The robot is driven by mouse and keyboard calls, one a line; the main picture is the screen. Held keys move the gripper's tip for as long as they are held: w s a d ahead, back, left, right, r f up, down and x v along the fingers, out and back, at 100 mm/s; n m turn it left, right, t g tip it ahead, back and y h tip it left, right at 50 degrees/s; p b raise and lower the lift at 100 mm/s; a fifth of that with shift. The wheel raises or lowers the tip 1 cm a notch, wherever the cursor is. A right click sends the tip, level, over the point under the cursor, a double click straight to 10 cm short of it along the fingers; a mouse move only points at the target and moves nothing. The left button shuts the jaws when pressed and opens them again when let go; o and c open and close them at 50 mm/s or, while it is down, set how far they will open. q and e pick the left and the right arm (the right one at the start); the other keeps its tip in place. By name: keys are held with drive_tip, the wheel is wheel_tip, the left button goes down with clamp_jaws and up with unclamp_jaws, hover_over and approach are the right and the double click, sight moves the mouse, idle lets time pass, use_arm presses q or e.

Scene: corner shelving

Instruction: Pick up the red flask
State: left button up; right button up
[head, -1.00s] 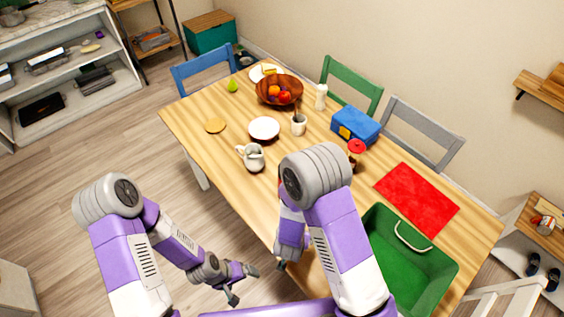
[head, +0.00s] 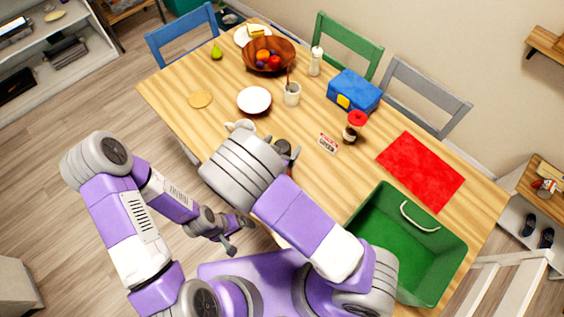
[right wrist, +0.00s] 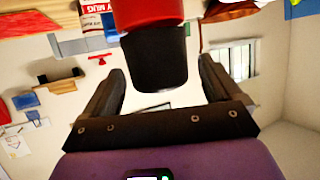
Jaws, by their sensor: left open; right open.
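The red flask (right wrist: 150,12) shows at the top of the right wrist view, with its black end (right wrist: 155,58) toward me. My right gripper (right wrist: 160,67) is open, one finger on each side of that black end, with gaps visible. My left gripper (head: 239,235) is open and empty, low beside the table's near edge.
A white pitcher (head: 239,126) stands beside my right arm. The green bin (head: 391,258) and red mat (head: 421,169) are right.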

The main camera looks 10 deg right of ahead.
drive_tip(key=shift+x, duration=1.2)
clamp_jaws()
